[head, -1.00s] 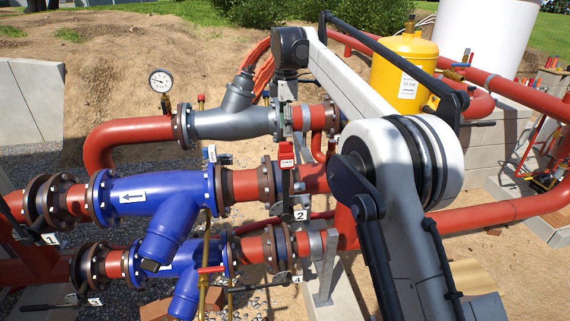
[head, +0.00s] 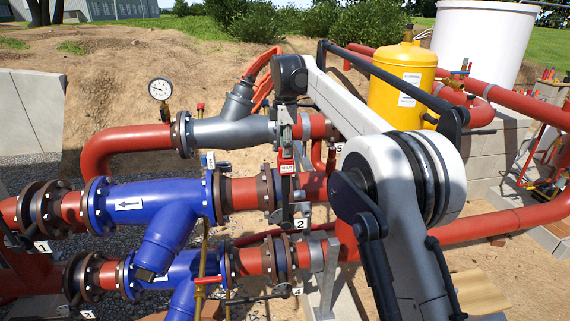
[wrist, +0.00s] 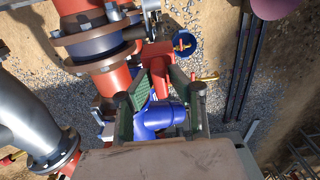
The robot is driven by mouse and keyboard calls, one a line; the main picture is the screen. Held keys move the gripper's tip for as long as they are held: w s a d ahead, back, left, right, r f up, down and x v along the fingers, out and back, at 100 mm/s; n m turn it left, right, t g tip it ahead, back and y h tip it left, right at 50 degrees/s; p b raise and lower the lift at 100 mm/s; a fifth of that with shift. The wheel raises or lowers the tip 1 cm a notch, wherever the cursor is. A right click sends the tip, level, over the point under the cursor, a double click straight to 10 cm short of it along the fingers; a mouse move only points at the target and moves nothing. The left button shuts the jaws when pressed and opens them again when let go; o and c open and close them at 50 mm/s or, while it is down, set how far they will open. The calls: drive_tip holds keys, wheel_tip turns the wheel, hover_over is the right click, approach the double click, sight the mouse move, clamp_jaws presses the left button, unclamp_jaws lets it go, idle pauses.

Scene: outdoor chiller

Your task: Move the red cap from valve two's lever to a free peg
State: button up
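The red cap (head: 286,166) with a white label is at valve two, above the "2" plate (head: 301,223) in the head view. It looks upright there; its lever is mostly hidden. My gripper (head: 286,143) points down right above the cap, at the end of my arm. In the wrist view, the two dark green fingers of my gripper (wrist: 160,79) stand apart, with the red cap (wrist: 156,68) between or just beyond their tips. I see no clear grip on it. I cannot make out a free peg in either view.
Blue strainer bodies (head: 150,205) and red flanged pipes lie left of and below the gripper. A grey pipe (head: 235,131) and a pressure gauge (head: 160,89) are behind. A yellow tank (head: 403,85) stands at the back right.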

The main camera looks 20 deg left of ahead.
clamp_jaws()
drive_tip(key=shift+r+p, duration=0.5)
drive_tip(key=shift+r, duration=0.05)
drive_tip(key=shift+c, duration=1.3)
unclamp_jaws()
clamp_jaws()
drive_tip(key=shift+r+p, duration=1.2)
drive_tip(key=shift+r, duration=0.3)
drive_tip(key=shift+o, duration=0.5)
unclamp_jaws()
clamp_jaws()
